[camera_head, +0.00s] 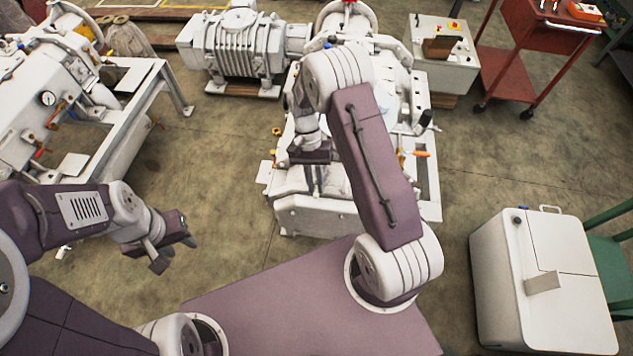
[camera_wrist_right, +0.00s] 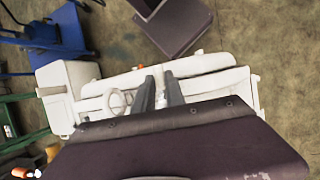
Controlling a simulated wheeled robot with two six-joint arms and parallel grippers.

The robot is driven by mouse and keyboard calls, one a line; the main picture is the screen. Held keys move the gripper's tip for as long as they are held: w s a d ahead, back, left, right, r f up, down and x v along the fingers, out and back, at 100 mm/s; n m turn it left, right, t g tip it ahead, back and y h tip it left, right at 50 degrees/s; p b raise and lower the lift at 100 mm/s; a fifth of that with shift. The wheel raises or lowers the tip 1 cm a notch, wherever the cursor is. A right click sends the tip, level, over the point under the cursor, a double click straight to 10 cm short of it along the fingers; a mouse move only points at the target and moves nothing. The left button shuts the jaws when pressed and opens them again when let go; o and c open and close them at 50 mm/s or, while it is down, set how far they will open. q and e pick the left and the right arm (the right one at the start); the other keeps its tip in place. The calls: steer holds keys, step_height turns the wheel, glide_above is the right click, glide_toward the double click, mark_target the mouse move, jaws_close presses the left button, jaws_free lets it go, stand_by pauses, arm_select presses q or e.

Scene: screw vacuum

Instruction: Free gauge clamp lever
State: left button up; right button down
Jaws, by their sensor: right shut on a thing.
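The white pump machine (camera_head: 315,215) stands in front of me on the floor, partly hidden by my right arm. My right gripper (camera_head: 315,178) reaches down over its left front part. In the right wrist view, its two grey fingers (camera_wrist_right: 160,90) point at the white machine body (camera_wrist_right: 215,85), with a small gap between them. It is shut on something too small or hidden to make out. A lever with an orange handle (camera_head: 414,153) sits on the machine's right side. My left gripper (camera_head: 175,252) is open and empty, well left of the machine. I cannot tell which part is the gauge clamp lever.
A white machine with a round gauge (camera_head: 47,98) stands on a frame at left. A ribbed grey unit (camera_head: 240,48) is behind. A white cabinet (camera_head: 545,275) stands front right. A red cart (camera_head: 535,50) is at the back right. Bare floor lies between.

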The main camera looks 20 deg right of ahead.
stand_by(0.4)
steer(key=c, duration=1.4)
jaws_free()
steer(key=b+v, duration=0.1)
steer(key=v, duration=0.8)
steer(key=shift+r, duration=0.1)
steer(key=shift+a, duration=0.1)
